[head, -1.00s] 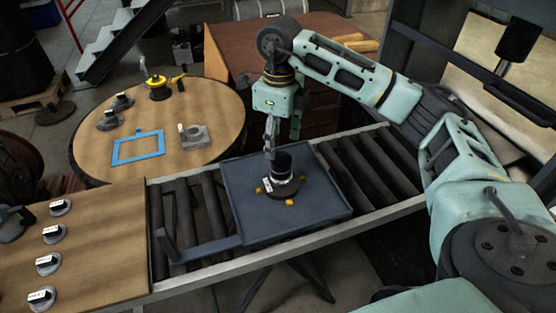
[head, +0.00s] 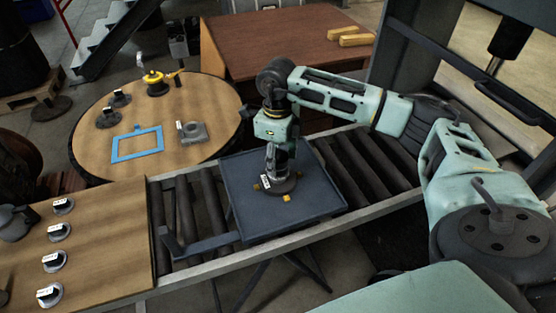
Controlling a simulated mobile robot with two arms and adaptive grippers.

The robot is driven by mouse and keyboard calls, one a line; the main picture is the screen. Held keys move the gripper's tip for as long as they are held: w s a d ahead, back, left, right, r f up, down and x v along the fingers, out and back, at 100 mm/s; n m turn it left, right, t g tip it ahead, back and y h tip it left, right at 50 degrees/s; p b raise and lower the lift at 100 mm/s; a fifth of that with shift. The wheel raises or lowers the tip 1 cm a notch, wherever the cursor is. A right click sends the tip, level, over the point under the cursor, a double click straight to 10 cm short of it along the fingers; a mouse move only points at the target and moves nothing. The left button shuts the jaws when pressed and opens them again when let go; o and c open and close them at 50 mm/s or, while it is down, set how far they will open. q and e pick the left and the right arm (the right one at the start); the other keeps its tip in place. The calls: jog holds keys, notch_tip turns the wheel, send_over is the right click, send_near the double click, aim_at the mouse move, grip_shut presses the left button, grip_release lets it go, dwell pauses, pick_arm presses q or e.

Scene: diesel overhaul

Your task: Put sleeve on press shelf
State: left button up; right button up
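A dark cylindrical part with a wide round base (head: 284,187) and a white tag stands upright on the blue-grey tray (head: 320,204); it looks like the sleeve. My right gripper (head: 276,160) points down directly over it, with its fingers at the part's upper body. The fingers hide much of the cylinder, and I cannot tell whether they are closed on it. The press (head: 400,50) stands at the upper right, with a dark ram (head: 511,42) and a dark bar below it. Its shelf is not clearly identifiable. My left gripper is not in view.
The tray sits on a roller conveyor (head: 365,165). A round wooden table (head: 215,100) at the left holds a blue frame (head: 137,145), a grey block and a yellow tool. Several tagged parts lie on the front-left wooden table (head: 110,225). A brown desk (head: 285,45) stands behind.

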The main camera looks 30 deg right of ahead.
grip_shut()
dwell(0.3)
jog(key=shift+r, duration=0.1)
